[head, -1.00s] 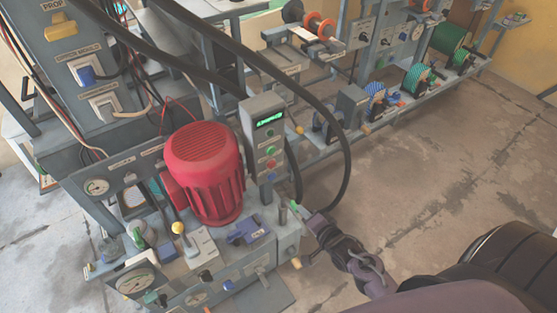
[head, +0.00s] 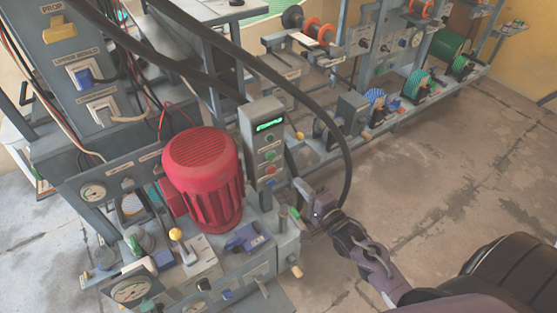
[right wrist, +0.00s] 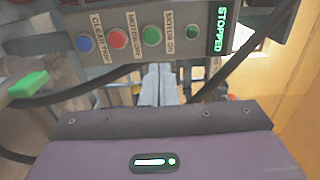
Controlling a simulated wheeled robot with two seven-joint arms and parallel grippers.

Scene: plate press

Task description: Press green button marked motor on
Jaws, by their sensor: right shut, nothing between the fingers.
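The green motor on button (head: 270,156) is on the front of a grey control box under a lit display. In the right wrist view the green button (right wrist: 152,36) has the label MOTOR ON beside it, and the display reads STOPPED. The red motor off button (right wrist: 118,38) and the blue clear trip button (right wrist: 84,43) are in line with it. My right gripper (head: 320,204) is below and to the right of the box. Its fingers (right wrist: 155,68) are shut, empty and point toward the button row, apart from it. My left gripper is not in view.
A red motor (head: 202,178) stands left of the box. A black hose (head: 345,165) arches over beside my right gripper. A green handle (right wrist: 30,84) is near the gripper. A bench with reels (head: 414,80) is behind; open floor lies to the right.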

